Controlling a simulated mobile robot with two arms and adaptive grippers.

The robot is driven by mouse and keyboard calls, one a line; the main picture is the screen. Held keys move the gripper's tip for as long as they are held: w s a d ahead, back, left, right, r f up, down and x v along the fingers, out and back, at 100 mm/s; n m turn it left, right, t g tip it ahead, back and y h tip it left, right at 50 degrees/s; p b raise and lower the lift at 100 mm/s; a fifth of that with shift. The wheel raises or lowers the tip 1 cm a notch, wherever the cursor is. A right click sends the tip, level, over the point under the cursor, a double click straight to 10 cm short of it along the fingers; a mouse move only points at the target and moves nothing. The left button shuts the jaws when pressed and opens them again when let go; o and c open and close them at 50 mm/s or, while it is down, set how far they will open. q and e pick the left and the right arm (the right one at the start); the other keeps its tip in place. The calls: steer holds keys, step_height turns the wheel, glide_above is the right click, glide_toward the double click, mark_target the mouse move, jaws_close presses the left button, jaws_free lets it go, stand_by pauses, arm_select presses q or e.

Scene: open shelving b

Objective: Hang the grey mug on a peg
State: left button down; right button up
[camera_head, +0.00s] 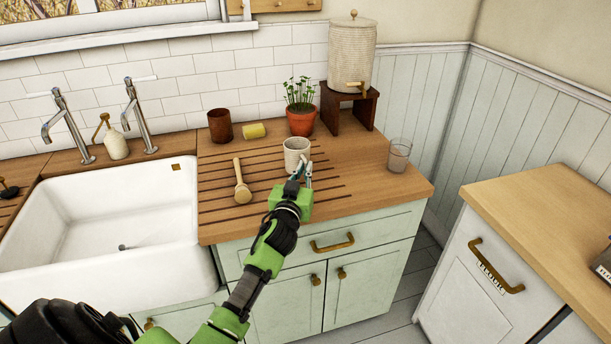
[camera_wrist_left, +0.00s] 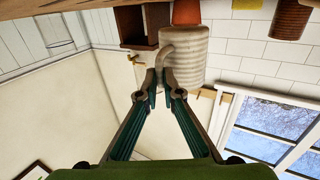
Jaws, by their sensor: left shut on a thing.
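The grey mug (camera_head: 297,152) is upright in the head view, over the grooved part of the wooden counter in front of the potted plant. I cannot tell whether its base touches the wood. My left gripper (camera_head: 305,178) is on the near side of the mug. In the left wrist view, which is upside down, the ribbed mug (camera_wrist_left: 189,56) shows its curved handle, and the gripper's fingertips (camera_wrist_left: 160,83) are closed on that handle. A wooden peg rail (camera_head: 275,4) is on the wall at the top edge, cut off by the frame. My right gripper is not in view.
A wooden brush (camera_head: 242,184) lies left of the mug. A rusty cup (camera_head: 220,126), a yellow sponge (camera_head: 253,131) and the potted plant (camera_head: 301,120) stand behind. A glass (camera_head: 399,155) is at right. A dispenser (camera_head: 351,55) sits on a stool. The sink (camera_head: 110,240) is left.

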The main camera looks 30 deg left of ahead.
arm_select(q)
steer(key=s+d+r+b, duration=0.1)
steer(key=s+d+r, duration=0.3)
steer(key=s+r, duration=0.4)
steer(key=s, duration=0.4)
steer(key=shift+s+r, duration=0.15)
steer(key=shift+r, duration=0.25)
